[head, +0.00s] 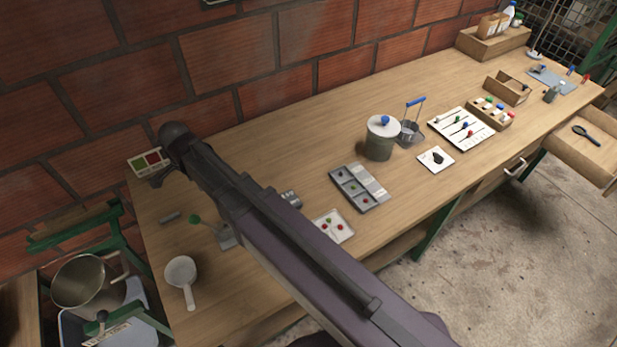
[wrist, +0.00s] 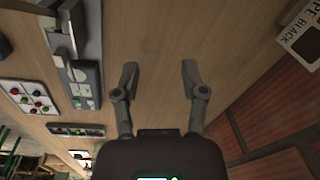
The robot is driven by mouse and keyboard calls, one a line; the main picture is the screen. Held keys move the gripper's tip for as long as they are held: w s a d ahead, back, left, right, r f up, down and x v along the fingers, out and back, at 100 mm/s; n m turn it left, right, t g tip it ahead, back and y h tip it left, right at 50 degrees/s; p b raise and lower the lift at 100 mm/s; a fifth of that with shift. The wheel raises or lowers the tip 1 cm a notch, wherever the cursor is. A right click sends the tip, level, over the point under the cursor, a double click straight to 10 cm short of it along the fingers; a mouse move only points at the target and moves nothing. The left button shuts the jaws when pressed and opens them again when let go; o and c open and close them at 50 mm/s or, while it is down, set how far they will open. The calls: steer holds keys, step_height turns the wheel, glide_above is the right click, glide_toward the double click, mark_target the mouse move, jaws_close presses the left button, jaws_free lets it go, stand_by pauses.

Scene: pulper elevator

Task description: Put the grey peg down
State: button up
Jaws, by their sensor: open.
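My gripper (head: 158,181) is at the left end of the workbench, near the brick wall. In the wrist view its two fingers (wrist: 159,72) are spread wide, with only bare wood between them. A small dark grey cylinder (head: 170,217) lies on its side on the bench, just in front of my gripper and apart from it. It looks like the grey peg, but it is too small to be sure. I cannot make it out in the wrist view.
A green-knobbed lever (head: 195,220) and a white scoop (head: 181,271) are nearby. My arm hides part of the bench. Trays and a lidded canister (head: 380,145) stand farther right.

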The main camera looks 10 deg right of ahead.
steer(key=s+d+n, duration=0.2)
steer(key=d+n, duration=0.1)
steer(key=d, duration=0.8)
steer(key=s+d+n, duration=0.3)
steer(key=d+n, duration=0.1)
steer(key=d, duration=0.7)
steer(key=s+d+n+g, duration=0.1)
steer(key=s+d+n, duration=0.1)
steer(key=d, duration=0.9)
steer(key=shift+s+d+n, duration=0.2)
steer(key=shift+n, duration=0.7)
steer(key=shift+o, duration=0.6)
steer(key=shift+a, duration=0.1)
